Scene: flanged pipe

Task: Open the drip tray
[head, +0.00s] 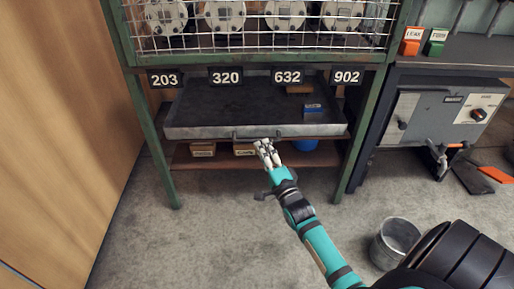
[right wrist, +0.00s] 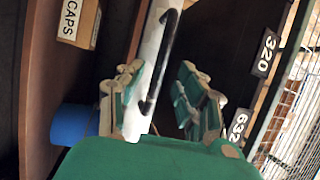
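The drip tray (head: 220,105) is a wide, shallow dark grey tray below the number tags on the green rack. Its pale front wall (head: 210,132) spans between the front legs, with a dark bar handle at the middle. My right gripper (head: 264,148) is at the handle. In the right wrist view its fingers (right wrist: 160,100) are open on either side of the pale front wall and the black handle (right wrist: 165,60). A gap shows between the right-hand finger and the handle; I cannot tell whether any finger touches. My left gripper is not in view.
A wire cage (head: 255,25) with flanged parts sits above the tray. A lower shelf (head: 225,162) holds small boxes and a blue round item (head: 305,145). A metal bucket (head: 396,242) stands on the floor at right, near a grey cabinet (head: 440,115). The floor at front left is clear.

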